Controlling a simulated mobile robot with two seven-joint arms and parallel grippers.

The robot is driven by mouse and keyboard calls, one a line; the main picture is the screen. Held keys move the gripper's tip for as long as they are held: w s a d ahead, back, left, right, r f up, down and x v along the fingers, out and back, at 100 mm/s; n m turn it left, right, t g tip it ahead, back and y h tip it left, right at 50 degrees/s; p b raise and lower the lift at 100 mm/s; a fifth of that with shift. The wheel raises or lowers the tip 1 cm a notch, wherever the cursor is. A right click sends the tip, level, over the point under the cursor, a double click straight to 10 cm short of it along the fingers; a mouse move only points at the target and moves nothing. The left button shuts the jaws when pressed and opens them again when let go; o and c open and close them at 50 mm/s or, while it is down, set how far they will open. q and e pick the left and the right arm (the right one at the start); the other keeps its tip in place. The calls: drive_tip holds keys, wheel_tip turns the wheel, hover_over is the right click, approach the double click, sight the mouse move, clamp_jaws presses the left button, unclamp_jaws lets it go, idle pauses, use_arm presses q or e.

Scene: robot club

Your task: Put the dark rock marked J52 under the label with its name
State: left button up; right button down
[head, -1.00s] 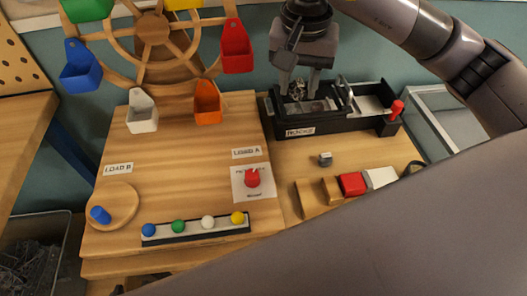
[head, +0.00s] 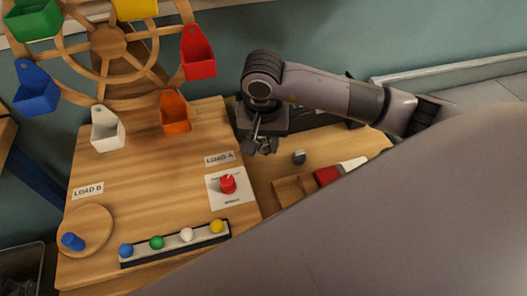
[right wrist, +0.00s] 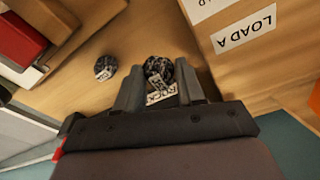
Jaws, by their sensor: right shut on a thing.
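My right gripper (head: 262,146) is shut on a dark speckled rock (right wrist: 158,69), held between its fingertips above the wooden table. The held rock also shows small in the head view (head: 267,147), partly covered by the fingers. I cannot read its marking for certain. A white label (right wrist: 161,95) with dark letters shows between the fingers in the right wrist view, partly hidden. A second dark rock with a small white mark (right wrist: 105,68) lies on the table; it also shows in the head view (head: 299,157). My left gripper is not in view.
A row of brown, red (head: 327,176) and white blocks stands by the loose rock. A wheel with coloured buckets (head: 198,56) stands at the back left. My arm hides the lower right.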

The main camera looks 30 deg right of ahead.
sight(263, 154)
drive_tip(key=shift+f, duration=2)
drive_tip(key=shift+f, duration=0.1)
drive_tip(key=shift+f+b, duration=0.15)
drive_tip(key=shift+b, duration=0.15)
drive_tip(key=c, duration=0.7)
unclamp_jaws()
